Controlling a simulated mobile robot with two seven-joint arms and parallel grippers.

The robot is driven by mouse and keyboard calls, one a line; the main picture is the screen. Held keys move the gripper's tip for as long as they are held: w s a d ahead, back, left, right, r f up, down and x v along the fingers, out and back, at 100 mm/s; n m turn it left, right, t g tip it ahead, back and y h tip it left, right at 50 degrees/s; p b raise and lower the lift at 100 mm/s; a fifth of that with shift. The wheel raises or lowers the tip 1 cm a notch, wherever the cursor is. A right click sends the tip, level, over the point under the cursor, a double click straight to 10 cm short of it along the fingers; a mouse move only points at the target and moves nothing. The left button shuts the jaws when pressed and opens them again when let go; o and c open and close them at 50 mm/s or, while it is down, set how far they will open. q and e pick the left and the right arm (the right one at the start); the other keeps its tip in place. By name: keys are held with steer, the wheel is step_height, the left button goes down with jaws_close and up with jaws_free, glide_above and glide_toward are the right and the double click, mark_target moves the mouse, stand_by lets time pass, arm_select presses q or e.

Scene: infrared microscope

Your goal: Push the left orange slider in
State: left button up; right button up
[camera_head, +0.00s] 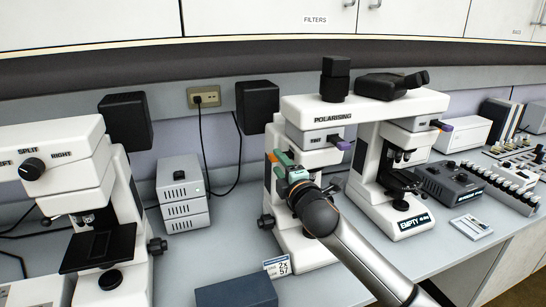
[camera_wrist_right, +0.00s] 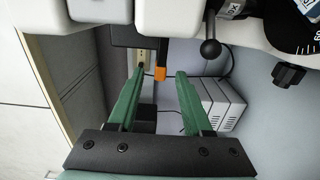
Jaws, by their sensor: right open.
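The left orange slider (camera_head: 271,157) is a small orange tab on the left side of the polarising microscope (camera_head: 315,108), just left of my right gripper. In the right wrist view the orange tab (camera_wrist_right: 160,74) sticks out from a dark block, ahead of and between the green fingertips. My right gripper (camera_head: 284,165) is open, and it also shows open in the wrist view (camera_wrist_right: 159,75). Nothing is held between its fingers. I cannot tell whether a finger touches the tab. My left gripper is not in view.
Another white microscope (camera_head: 125,210) stands at the left. Grey stacked boxes (camera_head: 182,195) and a dark blue box (camera_head: 237,292) are nearby. Purple tabs (camera_head: 344,145) stick out on the right side of the polarising microscope. A wall socket (camera_head: 204,97) with a cable is behind.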

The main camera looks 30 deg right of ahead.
mark_target(276, 161)
steer(key=shift+x, duration=2.15)
steer(key=shift+a, duration=0.1)
steer(key=shift+c, duration=0.3)
jaws_close()
steer(key=shift+f, duration=0.1)
